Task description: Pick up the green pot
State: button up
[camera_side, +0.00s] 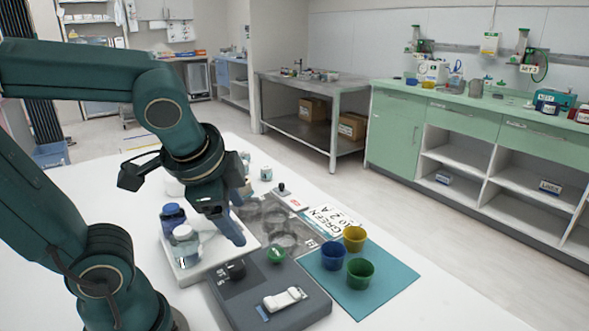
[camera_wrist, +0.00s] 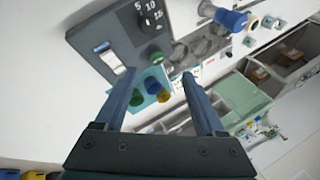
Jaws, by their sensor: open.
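The green pot (camera_side: 360,273) is a small open cup standing upright on a teal mat (camera_side: 395,285) at the front right of the white table. A blue pot (camera_side: 334,256) and a yellow pot (camera_side: 355,239) stand close to it. My gripper (camera_side: 228,228) is open and empty, above the table to the left of the pots and apart from them. In the wrist view its two fingers frame the pots from a distance; the green pot (camera_wrist: 136,97) shows small beside the left finger, near the blue pot (camera_wrist: 152,85) and yellow pot (camera_wrist: 164,97).
A grey control box (camera_side: 262,300) with a dial, green button and white switch lies left of the mat. The mat's right side is clear.

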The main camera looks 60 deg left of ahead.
jog(key=w+a+m+y, duration=0.2)
jog(key=w+m+y, duration=0.2)
jog(key=w+m, duration=0.3)
jog(key=m+t+y, duration=0.2)
jog(key=m+t, duration=0.4)
jog(key=m, duration=0.9)
send_near(361, 265)
jog(key=shift+w+a+r, duration=0.1)
jog(key=shift+w+a, duration=0.35)
jog(key=shift+a, duration=0.15)
jog(key=shift+w, duration=0.1)
jog(key=shift+h, duration=0.3)
jog(key=shift+x, duration=2.3)
jog(key=c, duration=1)
